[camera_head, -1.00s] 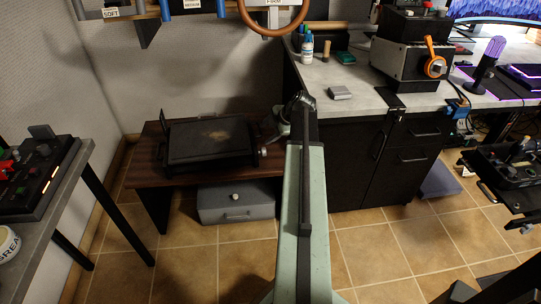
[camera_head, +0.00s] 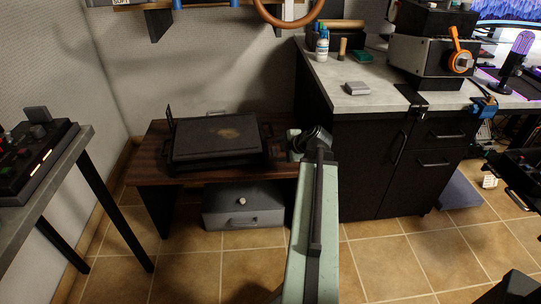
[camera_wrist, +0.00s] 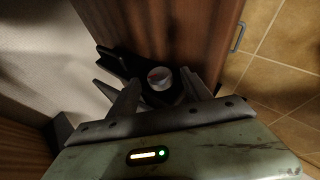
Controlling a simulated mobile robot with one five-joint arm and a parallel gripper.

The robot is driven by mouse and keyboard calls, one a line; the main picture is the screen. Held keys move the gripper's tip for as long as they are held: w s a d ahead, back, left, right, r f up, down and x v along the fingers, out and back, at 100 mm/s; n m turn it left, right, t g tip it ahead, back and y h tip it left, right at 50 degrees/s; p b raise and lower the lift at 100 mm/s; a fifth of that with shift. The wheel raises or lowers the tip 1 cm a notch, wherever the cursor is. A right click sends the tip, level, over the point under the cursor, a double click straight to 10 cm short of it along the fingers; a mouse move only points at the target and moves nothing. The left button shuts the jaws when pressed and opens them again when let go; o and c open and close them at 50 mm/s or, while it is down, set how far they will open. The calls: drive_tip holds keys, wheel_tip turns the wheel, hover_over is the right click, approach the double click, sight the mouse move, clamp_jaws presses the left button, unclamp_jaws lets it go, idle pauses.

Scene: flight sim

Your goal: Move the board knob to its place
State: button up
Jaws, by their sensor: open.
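A round knob (camera_wrist: 160,77) with a silver-grey top and a reddish mark shows in the wrist view. It lies between the fingers of my gripper (camera_wrist: 160,86), near a dark object over the brown wood surface. My gripper is open, with a finger on each side of the knob; I cannot tell whether they touch it. In the head view my gripper (camera_head: 300,142) is at the right end of the low wooden table (camera_head: 150,177), beside the black board (camera_head: 218,140). My arm hides the knob there.
A grey box with a dial (camera_head: 243,212) stands under the table. A black cabinet (camera_head: 370,165) with a grey worktop is close to the right of my arm. A control panel (camera_head: 30,165) sits on a desk at left. Tiled floor (camera_head: 190,270) is open in front.

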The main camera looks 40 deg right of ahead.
drive_tip(key=shift+w+d+f, duration=0.2)
drive_tip(key=shift+w+f, duration=0.3)
drive_tip(key=shift+f, duration=0.15)
drive_tip(key=shift+r, duration=0.1)
drive_tip(key=shift+a, duration=0.1)
clamp_jaws()
drive_tip(key=shift+w+r, duration=0.1)
